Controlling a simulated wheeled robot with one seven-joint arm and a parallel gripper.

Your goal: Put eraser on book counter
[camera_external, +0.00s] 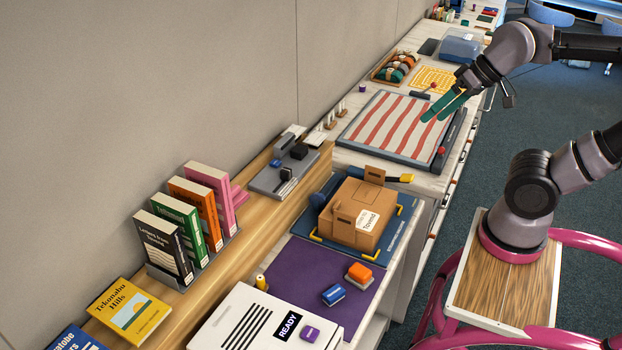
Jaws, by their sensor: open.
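My gripper (435,116) has two teal fingers, open and empty, over the red-and-white striped board at the upper right. I cannot tell which one the task means. All are well apart from my gripper, toward the front. The wooden book counter (246,219) runs along the wall at left, with several books upright in a grey rack.
A cardboard box (360,212) stands on a blue mat between my gripper and the purple mat (312,268). A grey tray with small items (270,182) sits on the counter's far end. A yellow book (130,310) lies nearer. Bare wood shows beside the rack.

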